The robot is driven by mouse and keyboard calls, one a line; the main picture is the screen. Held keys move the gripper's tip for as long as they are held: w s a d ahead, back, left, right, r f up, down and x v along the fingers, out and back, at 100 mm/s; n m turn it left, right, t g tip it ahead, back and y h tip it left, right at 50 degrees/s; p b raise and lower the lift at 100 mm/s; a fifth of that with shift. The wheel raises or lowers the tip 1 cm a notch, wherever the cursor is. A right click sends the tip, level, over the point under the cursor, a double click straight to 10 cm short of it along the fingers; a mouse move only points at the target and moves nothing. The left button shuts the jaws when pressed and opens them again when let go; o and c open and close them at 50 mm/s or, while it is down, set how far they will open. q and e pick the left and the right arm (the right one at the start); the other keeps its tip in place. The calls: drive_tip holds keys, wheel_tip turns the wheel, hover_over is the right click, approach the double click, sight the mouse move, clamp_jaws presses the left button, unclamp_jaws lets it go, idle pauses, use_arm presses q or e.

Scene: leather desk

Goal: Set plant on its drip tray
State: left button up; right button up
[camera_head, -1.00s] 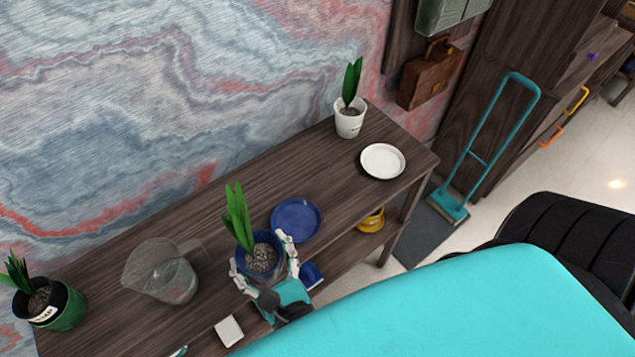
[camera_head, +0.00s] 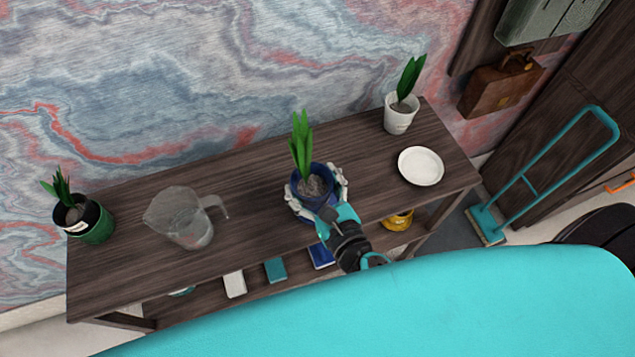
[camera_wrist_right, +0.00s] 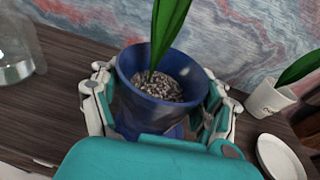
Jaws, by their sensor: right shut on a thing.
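A blue pot (camera_head: 318,172) with gravel and a green leafy plant (camera_head: 301,143) is upright between the fingers of my right gripper (camera_head: 316,187), which is shut on it. In the right wrist view the fingers flank the blue pot (camera_wrist_right: 150,112) on both sides. The blue drip tray is mostly or wholly hidden under the pot and hand; I cannot tell whether the pot touches it. My left gripper is not in view.
A white pot with a plant (camera_head: 399,115) and a white saucer (camera_head: 421,167) stand to the right. A clear jug (camera_head: 184,222) and a green pot (camera_head: 95,222) stand to the left. Books and a yellow object (camera_head: 398,221) sit on the lower shelf.

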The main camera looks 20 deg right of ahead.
sight(317, 189)
drive_tip(key=shift+w+d+f, duration=0.1)
drive_tip(key=shift+w+d, duration=0.4)
drive_tip(key=shift+d, duration=0.05)
wheel_tip(317, 189, down, 4)
drive_tip(key=shift+r+b, duration=0.2)
drive_tip(key=shift+b, duration=0.45)
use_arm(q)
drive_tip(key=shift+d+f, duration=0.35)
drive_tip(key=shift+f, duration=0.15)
use_arm(e)
drive_tip(key=shift+r, duration=0.1)
drive_tip(key=o, duration=1.1)
drive_tip(key=shift+f, duration=0.25)
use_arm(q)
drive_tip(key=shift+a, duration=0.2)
use_arm(e)
drive_tip(key=o, duration=0.5)
drive_tip(key=shift+r, duration=0.1)
